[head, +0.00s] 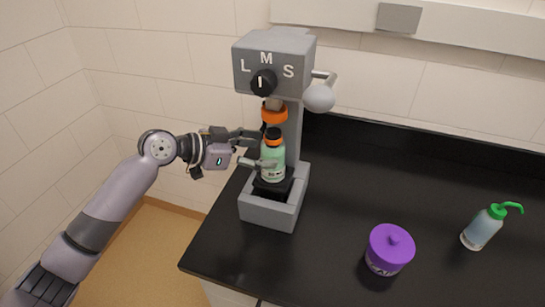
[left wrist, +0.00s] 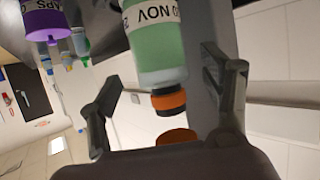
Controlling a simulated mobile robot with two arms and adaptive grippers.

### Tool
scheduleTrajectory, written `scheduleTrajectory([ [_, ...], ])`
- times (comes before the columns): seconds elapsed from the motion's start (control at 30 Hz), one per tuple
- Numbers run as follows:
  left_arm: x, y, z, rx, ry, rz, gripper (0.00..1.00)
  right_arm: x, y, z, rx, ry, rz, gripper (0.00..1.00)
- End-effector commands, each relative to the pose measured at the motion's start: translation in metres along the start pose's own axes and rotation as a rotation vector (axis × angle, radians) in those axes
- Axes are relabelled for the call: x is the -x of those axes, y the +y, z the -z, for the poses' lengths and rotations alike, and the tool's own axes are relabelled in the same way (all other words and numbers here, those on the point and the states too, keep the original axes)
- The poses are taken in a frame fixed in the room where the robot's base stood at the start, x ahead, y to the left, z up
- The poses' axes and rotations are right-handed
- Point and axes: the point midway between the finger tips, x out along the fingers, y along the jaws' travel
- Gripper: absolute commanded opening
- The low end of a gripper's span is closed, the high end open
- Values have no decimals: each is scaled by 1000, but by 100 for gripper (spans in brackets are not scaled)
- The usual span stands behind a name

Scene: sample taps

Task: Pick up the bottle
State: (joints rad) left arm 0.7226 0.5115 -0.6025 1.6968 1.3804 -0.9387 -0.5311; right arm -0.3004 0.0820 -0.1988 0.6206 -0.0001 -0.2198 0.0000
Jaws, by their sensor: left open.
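The bottle (head: 272,160) is pale green with an orange and dark cap and a white label. It stands upright on the dark rest of the grey tap machine (head: 272,208), under its orange-ringed nozzle (head: 273,114). My left gripper (head: 256,150) is open, its fingers reaching in from the left at the bottle's upper part. In the left wrist view the bottle (left wrist: 153,40) appears upside down, with its cap between the two open fingers (left wrist: 168,95). I cannot tell whether either finger touches it. My right gripper is not in view.
A purple-lidded jar (head: 390,250) and a wash bottle with a green spout (head: 483,228) stand on the black counter (head: 345,195), right of the machine. The machine's head with a dial (head: 263,82) and a lever (head: 320,95) overhangs the bottle. The counter's left edge is near.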

Motion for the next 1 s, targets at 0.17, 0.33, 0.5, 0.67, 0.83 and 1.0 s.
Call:
scheduleTrajectory([
  [0.17, -27, -2, 5, 3, 1, -2, 72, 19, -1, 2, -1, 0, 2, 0],
  [0.33, -38, -2, 2, 1, 0, 0, 72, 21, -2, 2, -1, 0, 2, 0],
  [0.5, -38, -2, 1, 0, 0, 0, 72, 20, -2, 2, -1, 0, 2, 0],
  [0.67, -38, -2, 1, 1, 0, 0, 63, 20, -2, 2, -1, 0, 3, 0],
  [0.83, -38, -2, 1, 1, 0, 0, 51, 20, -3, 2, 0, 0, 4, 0],
  [1.0, -38, -2, 1, 1, 0, 0, 40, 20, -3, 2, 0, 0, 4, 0],
])
